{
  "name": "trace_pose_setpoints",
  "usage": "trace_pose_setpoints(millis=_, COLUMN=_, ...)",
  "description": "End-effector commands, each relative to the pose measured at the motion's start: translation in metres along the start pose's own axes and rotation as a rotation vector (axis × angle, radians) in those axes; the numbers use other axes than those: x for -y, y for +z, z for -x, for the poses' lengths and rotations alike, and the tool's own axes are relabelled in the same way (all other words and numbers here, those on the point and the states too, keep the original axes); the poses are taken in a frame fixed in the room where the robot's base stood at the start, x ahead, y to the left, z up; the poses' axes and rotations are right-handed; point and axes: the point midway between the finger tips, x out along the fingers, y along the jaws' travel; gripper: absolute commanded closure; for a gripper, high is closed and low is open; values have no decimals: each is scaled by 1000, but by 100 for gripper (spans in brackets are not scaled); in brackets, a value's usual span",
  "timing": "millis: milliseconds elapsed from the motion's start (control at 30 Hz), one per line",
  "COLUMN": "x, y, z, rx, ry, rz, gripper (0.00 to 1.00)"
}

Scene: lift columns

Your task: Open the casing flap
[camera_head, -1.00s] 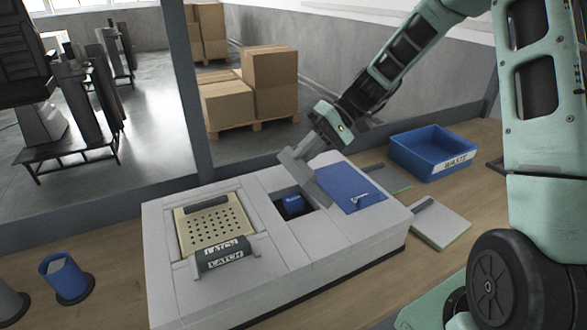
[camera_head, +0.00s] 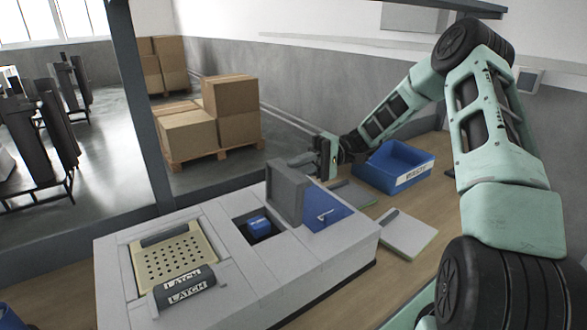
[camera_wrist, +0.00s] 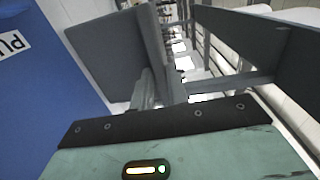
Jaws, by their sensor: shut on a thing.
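The pale grey casing (camera_head: 330,258) stands on the bench. Its square opening (camera_head: 240,236) is uncovered, with a blue block (camera_head: 259,226) inside. The grey casing flap (camera_head: 286,194) stands about upright between the opening and a blue panel (camera_head: 330,216). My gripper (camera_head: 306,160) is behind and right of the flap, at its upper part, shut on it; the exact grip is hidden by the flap. In the wrist view the flap (camera_wrist: 115,50) rises beside my closed fingers (camera_wrist: 160,88), with the blue panel (camera_wrist: 35,100) at the left.
A perforated cream plate (camera_head: 175,256) with dark latch bars (camera_head: 185,287) fills the casing's left part. A blue waste bin (camera_head: 396,166) stands at the back right. A pale plate (camera_head: 408,235) lies right of the casing. A post (camera_head: 145,110) rises behind the casing's left part.

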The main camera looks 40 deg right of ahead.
Motion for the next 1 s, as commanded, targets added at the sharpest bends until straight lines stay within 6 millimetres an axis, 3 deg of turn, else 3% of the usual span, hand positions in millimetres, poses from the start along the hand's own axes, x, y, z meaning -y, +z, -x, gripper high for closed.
trace_pose_setpoints(millis=567, x=-10, y=2, z=4, rx=-2, ry=14, rz=-9, gripper=100)
trace_pose_setpoints(millis=600, x=-10, y=2, z=4, rx=-2, ry=14, rz=-9, gripper=79)
trace_pose_setpoints(millis=667, x=-10, y=2, z=4, rx=-2, ry=12, rz=-9, gripper=64)
trace_pose_setpoints(millis=1000, x=-7, y=1, z=6, rx=-3, ry=9, rz=-5, gripper=64)
